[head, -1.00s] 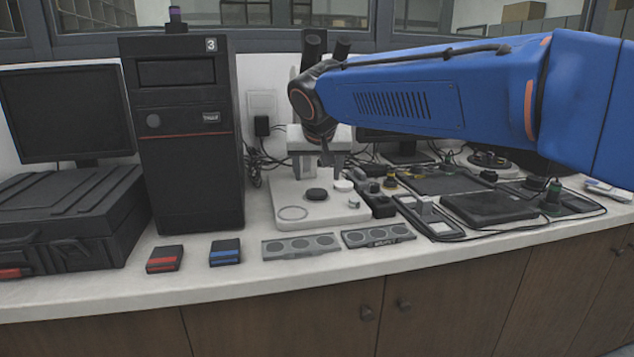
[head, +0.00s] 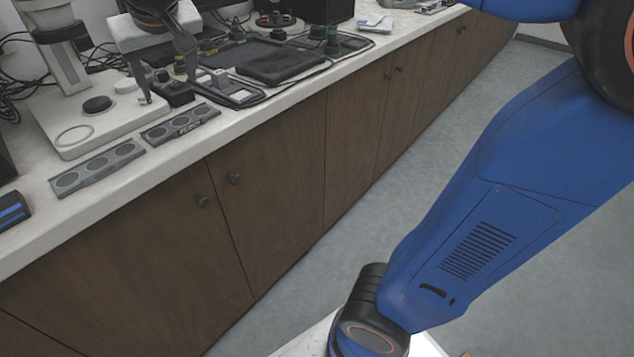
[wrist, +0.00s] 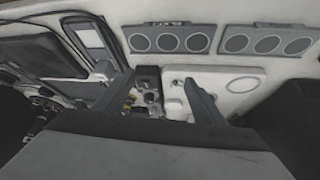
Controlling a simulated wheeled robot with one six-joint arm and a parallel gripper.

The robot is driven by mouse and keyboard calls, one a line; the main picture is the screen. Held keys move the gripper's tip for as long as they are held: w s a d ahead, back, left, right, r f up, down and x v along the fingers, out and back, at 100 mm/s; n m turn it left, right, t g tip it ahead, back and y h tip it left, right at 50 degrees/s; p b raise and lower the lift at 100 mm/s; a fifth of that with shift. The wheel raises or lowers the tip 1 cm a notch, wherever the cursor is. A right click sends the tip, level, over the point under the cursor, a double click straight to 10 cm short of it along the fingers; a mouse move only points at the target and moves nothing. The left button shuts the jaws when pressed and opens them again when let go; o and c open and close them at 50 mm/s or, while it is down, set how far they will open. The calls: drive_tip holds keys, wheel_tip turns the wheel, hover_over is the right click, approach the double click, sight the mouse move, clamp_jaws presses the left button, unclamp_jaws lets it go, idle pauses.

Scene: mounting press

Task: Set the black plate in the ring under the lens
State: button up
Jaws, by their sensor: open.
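The black plate (head: 97,104) is a small dark disc lying flat on the white base (head: 50,112) of the microscope-like stand. The ring (head: 75,135) is a thin grey circle on the same base, nearer the front edge; it also shows in the wrist view (wrist: 243,84). The plate lies beside the ring, apart from it. The plate cannot be made out there.
A small white disc (head: 126,85) sits on the base. Two grey trays with round wells, one left (head: 98,168) and one right (head: 181,123), lie along the bench front. A black box (head: 174,90) and flat black devices (head: 281,65) stand to the right. Floor is clear below.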

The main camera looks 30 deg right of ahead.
drive_tip(key=s+d+f+g, duration=0.1)
drive_tip(key=s+d+f, duration=0.8)
drive_tip(key=s, duration=0.3)
drive_tip(key=s+d+f, duration=0.9)
drive_tip(key=s+f, duration=0.2)
drive_tip(key=s, duration=0.2)
drive_tip(key=shift+d+m+g, duration=0.15)
drive_tip(key=shift+m+g, duration=0.25)
